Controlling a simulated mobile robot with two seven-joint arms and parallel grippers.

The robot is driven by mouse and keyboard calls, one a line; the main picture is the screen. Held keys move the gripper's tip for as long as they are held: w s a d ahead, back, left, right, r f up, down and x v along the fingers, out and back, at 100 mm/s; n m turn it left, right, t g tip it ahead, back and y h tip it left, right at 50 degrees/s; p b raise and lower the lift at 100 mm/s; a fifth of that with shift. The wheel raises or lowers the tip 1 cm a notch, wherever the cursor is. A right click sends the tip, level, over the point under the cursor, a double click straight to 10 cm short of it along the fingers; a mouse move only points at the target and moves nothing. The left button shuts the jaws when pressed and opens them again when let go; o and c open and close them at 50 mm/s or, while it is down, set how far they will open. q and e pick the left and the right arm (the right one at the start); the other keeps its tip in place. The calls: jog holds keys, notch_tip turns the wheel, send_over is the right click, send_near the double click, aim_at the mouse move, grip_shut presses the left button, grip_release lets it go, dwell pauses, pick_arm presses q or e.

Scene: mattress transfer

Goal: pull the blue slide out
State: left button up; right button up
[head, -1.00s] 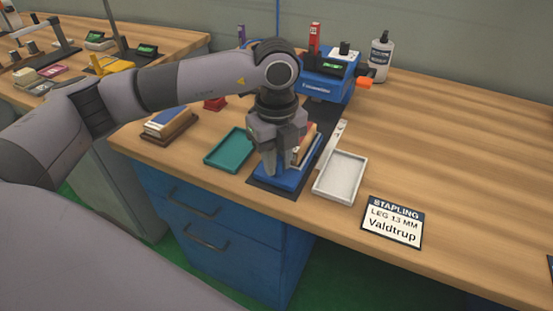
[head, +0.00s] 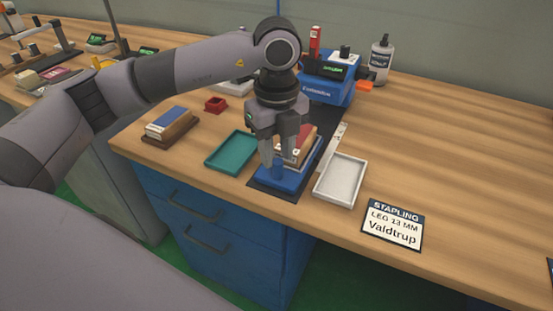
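The blue slide (head: 294,185) lies on a dark mat (head: 259,186) near the table's front edge, below a blue stapling machine (head: 328,85). A stack with a reddish-brown top (head: 305,133) sits on the slide behind my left gripper, partly hidden by it. My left gripper (head: 277,160) points down over the slide's front part, its fingers apart. A small blue upright part of the slide shows between and below the fingertips. Whether the fingers touch it, I cannot tell. My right gripper is not in view.
A teal tray (head: 209,164) is left of the slide and a white tray (head: 317,193) is right of it. A brown holder with a blue-topped stack (head: 167,122) stands further left. A "STAPLING" sign (head: 393,224) lies at the front. The table's right side is clear.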

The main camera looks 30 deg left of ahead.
pick_arm(q)
jog(key=shift+r, duration=1.85)
jog(key=shift+s+f, duration=0.1)
